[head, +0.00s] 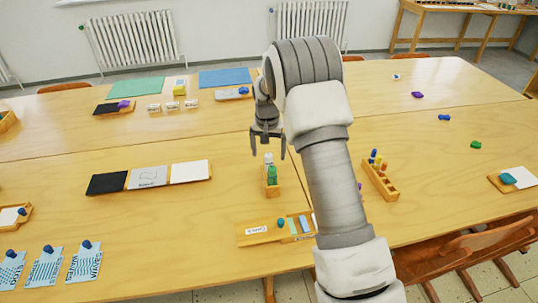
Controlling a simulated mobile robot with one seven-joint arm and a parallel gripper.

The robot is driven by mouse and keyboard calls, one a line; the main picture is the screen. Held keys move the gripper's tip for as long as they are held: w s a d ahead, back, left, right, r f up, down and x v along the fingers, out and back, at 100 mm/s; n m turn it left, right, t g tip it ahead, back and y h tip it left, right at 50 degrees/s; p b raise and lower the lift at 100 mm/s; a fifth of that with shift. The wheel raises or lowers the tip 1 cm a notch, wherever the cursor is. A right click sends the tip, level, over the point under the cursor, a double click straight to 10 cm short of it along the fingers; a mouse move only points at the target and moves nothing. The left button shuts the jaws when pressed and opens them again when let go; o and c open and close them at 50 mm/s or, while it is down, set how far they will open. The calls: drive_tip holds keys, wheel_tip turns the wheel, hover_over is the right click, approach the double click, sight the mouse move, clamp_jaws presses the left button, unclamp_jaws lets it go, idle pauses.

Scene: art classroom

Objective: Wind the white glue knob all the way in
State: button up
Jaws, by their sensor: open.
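A small wooden holder (272,192) stands on the table just below my gripper in the picture. It holds a green piece (271,175) at the near side and a white piece (268,158) behind it. The white piece looks like the white glue knob, but it is too small to tell how far in it is wound. My gripper (268,148) points down, fingers apart, with nothing seen held. Its fingertips appear to either side of the white piece's top; I cannot tell whether they touch it or are above it.
A wooden tray (262,235) lies nearer. A black, grey and white panel row (148,178) lies left. Table between the panels and the holder is clear.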

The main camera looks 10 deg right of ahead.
drive_tip(key=shift+r, duration=0.1)
idle(0.3)
drive_tip(key=shift+r+p, duration=1.9)
drive_tip(key=shift+r, duration=1)
